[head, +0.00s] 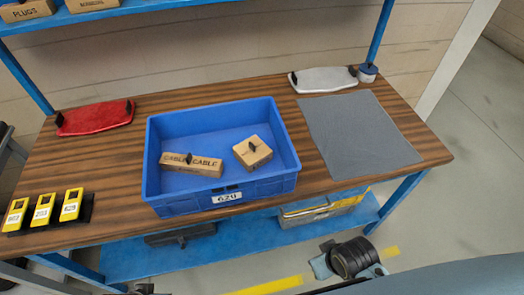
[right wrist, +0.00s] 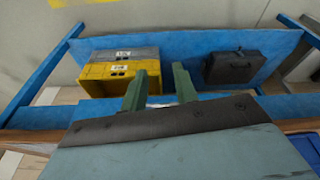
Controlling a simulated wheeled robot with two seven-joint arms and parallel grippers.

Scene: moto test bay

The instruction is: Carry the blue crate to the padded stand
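The blue crate (head: 220,195), labelled 620, stands upright on the wooden workbench near its front edge. It holds a long cardboard box (head: 192,166) marked CABLE and a smaller cardboard box (head: 253,153). A blue corner at the right edge of the right wrist view looks like the crate. My right gripper (right wrist: 160,70) shows two green fingers spread apart with nothing between them, over the bench's lower shelf. It is apart from the crate. My left gripper is not in view. I cannot make out a padded stand.
The workbench (head: 95,160) also bears a grey mat (head: 360,132), a red tray (head: 95,117), a white tray (head: 325,79), a small blue-lidded tub (head: 367,72) and yellow numbered blocks (head: 43,210). Its lower shelf holds a yellow-grey box (right wrist: 120,75) and black case (right wrist: 232,67).

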